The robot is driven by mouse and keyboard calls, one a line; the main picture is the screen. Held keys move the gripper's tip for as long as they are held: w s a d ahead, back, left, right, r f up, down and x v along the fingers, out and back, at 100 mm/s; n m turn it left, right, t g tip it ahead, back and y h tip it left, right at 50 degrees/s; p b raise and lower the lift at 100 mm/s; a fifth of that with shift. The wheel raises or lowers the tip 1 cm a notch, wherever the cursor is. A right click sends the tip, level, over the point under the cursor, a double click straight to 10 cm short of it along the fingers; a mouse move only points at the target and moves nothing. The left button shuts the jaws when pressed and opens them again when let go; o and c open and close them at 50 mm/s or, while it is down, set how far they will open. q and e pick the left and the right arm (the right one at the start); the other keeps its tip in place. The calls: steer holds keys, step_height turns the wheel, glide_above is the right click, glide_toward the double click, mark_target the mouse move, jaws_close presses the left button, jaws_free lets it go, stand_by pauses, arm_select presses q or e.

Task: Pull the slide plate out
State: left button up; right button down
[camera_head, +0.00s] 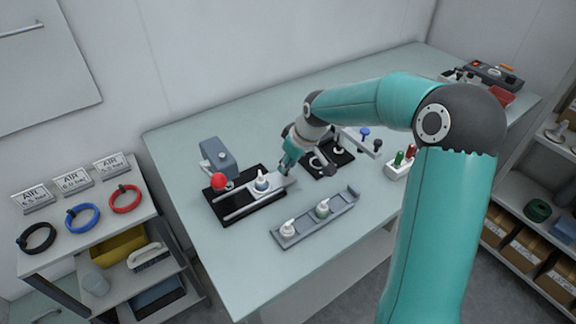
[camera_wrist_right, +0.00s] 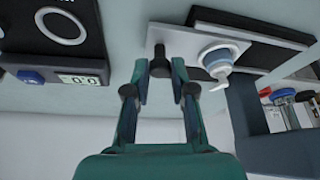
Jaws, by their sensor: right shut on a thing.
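The slide plate (camera_head: 286,184) is a light grey plate on the rails of a black base (camera_head: 232,215). A white bottle with a blue band (camera_head: 262,182) stands on it. In the wrist view the slide plate (camera_wrist_right: 165,32) has a dark knob (camera_wrist_right: 160,62) at its near edge, and the bottle (camera_wrist_right: 217,58) is to the right. My right gripper (camera_head: 285,168) is at the plate's wall-side edge; in the wrist view its fingers (camera_wrist_right: 160,72) are on either side of the knob, shut on it. My left gripper is not in view.
A red ball-topped lever (camera_head: 219,181) and a grey block (camera_head: 217,158) stand by the base. A grey tray (camera_head: 290,240) with two white bottles lies in front. A black device with a ring and display (camera_wrist_right: 60,68) is close to the gripper's left in the wrist view.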

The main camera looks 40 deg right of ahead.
steer(key=shift+d+r, duration=0.1)
steer(key=shift+d, duration=0.15)
steer(key=c, duration=1)
jaws_free()
steer(key=shift+d, duration=0.1)
steer(key=v, duration=1.2)
